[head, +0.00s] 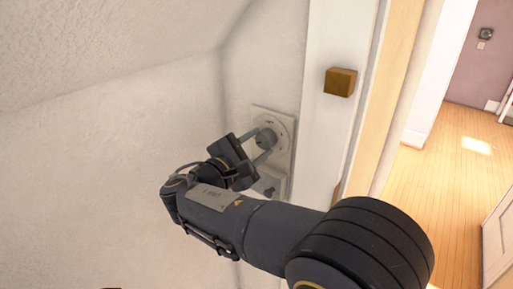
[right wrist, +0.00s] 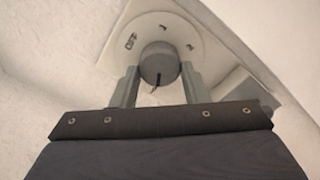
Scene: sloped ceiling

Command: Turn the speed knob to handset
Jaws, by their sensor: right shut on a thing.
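The speed knob (head: 266,139) is a round grey knob on a pale round dial, on a white plate (head: 287,118) fixed to the wall. In the right wrist view the knob (right wrist: 159,64) has a dark pointer line at its lower edge, and the dial (right wrist: 185,30) carries small dark marks, one reading like "OFF". My right gripper (head: 265,146) is shut on the knob, with one finger on each side; its fingers also show in the right wrist view (right wrist: 160,80). The word "handset" cannot be read. My left gripper is not in view.
A second dark knob (head: 270,187) sits on a lower plate, partly hidden by my right gripper. A white door frame with a wooden block (head: 340,82) stands just right of the plate. A sloped ceiling (head: 110,45) hangs at the upper left. Open wooden floor (head: 440,185) lies beyond the doorway.

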